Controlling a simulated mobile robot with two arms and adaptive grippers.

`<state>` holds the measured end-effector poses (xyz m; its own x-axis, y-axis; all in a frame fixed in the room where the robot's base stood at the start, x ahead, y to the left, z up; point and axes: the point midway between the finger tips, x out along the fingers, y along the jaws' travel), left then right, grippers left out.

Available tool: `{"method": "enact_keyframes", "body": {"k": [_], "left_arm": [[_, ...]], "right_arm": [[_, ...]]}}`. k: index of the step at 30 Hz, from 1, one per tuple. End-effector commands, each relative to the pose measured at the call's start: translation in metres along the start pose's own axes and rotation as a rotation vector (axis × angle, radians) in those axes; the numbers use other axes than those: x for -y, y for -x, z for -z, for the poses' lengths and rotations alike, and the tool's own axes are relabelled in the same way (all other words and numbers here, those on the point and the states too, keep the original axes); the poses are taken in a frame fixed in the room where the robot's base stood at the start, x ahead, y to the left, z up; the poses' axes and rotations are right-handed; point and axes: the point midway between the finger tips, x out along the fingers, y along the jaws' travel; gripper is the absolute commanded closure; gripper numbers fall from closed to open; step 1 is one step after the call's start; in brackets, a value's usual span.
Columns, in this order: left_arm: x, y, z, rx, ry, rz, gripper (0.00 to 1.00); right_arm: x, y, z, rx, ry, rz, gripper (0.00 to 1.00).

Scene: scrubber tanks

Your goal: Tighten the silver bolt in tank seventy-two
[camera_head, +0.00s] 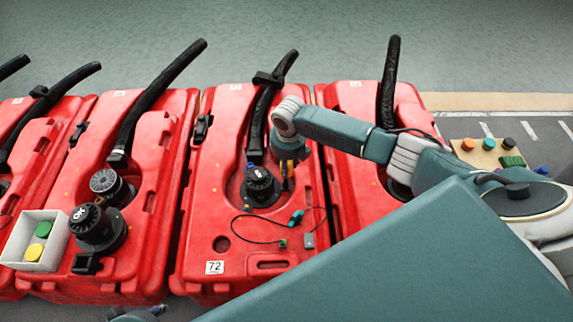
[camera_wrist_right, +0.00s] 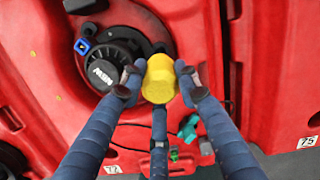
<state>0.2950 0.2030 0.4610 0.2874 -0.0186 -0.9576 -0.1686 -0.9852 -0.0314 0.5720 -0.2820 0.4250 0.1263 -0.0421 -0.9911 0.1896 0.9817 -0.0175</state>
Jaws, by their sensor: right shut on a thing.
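Tank seventy-two (camera_head: 235,285) is a red tank in the middle of the head view, with a white "72" label at its front. My right gripper (camera_head: 288,170) is over this tank, just right of its black round cap (camera_head: 262,188). In the right wrist view, my right gripper (camera_wrist_right: 160,82) is shut on a yellow cylindrical thing (camera_wrist_right: 158,82), right beside the black cap (camera_wrist_right: 105,72). I cannot make out the silver bolt in either view. A small dark part at the head view's bottom edge may be my left gripper (camera_head: 140,313); its fingers do not show clearly.
A thin cable with teal and green ends (camera_head: 296,217) lies on tank seventy-two. A black hose (camera_head: 262,115) rises behind the cap. Other red tanks stand close on both sides. A white box (camera_head: 59,240) with green and yellow pieces sits at left. Colored knobs (camera_head: 487,144) lie at right.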

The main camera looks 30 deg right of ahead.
Motion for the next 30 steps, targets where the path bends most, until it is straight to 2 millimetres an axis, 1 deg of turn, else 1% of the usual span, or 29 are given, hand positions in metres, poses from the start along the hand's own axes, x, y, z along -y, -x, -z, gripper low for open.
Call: {"method": "enact_keyframes", "body": {"k": [1,14,30], "left_arm": [[0.0,-0.003,-0.001,0.005,0.0,-0.001,0.6],[-0.002,-0.035,-0.007,0.021,-0.003,-0.004,0.6],[-0.004,-0.075,-0.022,0.043,-0.006,-0.007,0.6]], "right_arm": [[-0.001,0.004,-0.002,0.003,0.0,-0.002,1.0],[-0.001,0.014,-0.004,0.005,0.0,-0.003,1.0],[-0.001,0.026,-0.005,0.005,0.0,-0.004,1.0]]}}
